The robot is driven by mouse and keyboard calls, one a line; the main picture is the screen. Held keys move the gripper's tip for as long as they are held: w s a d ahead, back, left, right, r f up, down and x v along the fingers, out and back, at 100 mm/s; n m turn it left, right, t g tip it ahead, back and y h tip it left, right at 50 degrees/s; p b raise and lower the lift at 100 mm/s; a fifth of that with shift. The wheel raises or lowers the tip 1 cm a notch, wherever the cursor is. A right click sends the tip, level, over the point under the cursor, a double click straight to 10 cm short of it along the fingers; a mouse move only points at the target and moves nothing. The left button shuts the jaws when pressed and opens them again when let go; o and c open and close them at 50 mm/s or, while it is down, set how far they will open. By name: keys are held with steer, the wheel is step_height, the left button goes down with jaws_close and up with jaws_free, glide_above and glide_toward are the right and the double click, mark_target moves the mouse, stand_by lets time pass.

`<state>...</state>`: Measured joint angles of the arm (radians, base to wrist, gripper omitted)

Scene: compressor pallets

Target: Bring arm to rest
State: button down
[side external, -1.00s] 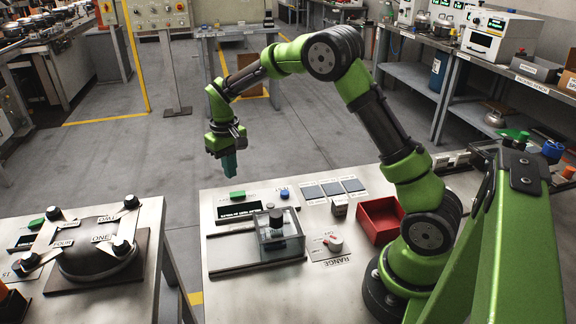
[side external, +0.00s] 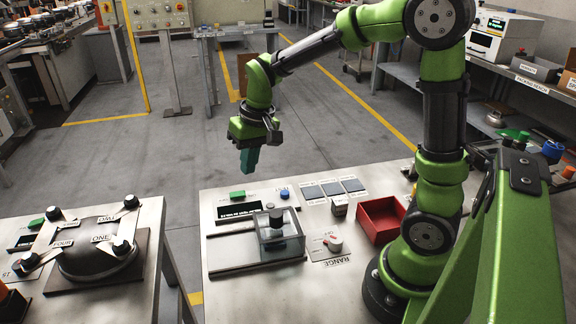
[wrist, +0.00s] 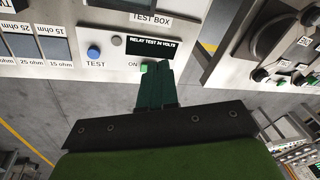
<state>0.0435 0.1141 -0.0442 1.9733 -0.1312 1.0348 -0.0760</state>
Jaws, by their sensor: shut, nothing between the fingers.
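My gripper (side external: 248,160) hangs in the air with its teal fingers pointing down, above and behind the far edge of the bench in the side view. Its fingers are shut and empty. In the wrist view the shut fingers of my gripper (wrist: 156,85) show over the far edge of the test panel. They overlap the panel beside a green ON button (wrist: 148,67) in that view, but the side view shows them apart from it. My arm is bent at the elbow above the right part of the bench.
The bench (side external: 225,285) carries a clear box (side external: 278,233), a test display (side external: 238,211), a RANGE knob (side external: 333,243), grey pads (side external: 332,188) and a red tray (side external: 382,218). A second table on the left holds a dark domed compressor (side external: 95,255). Open floor lies behind the bench.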

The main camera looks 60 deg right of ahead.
steer(key=s+a+r+t, duration=0.2)
steer(key=s+r, duration=0.2)
steer(key=s, duration=0.3)
steer(key=s+a+r+t+y, duration=0.1)
steer(key=s+a+r+t, duration=0.1)
steer(key=s, duration=0.5)
steer(key=shift+s+a+r+t, duration=0.25)
steer(key=shift+r+t, duration=0.25)
steer(key=shift+r, duration=0.45)
steer(key=w+d+f+m+g, duration=0.2)
steer(key=w+d+m, duration=0.1)
steer(key=w+m, duration=0.4)
steer(key=w+d+f+m+g+h, duration=0.1)
steer(key=w+d+f+m+g, duration=0.1)
steer(key=w+m, duration=0.6)
steer(key=w+d+f+m+g+h, duration=0.1)
steer(key=w+d+f+m+g, duration=0.2)
steer(key=w+d+m, duration=0.2)
steer(key=w+m, duration=0.2)
steer(key=w, duration=0.1)
steer(key=shift+d+f+m, duration=0.2)
steer(key=shift+f+m, duration=0.05)
steer(key=shift+m, duration=0.15)
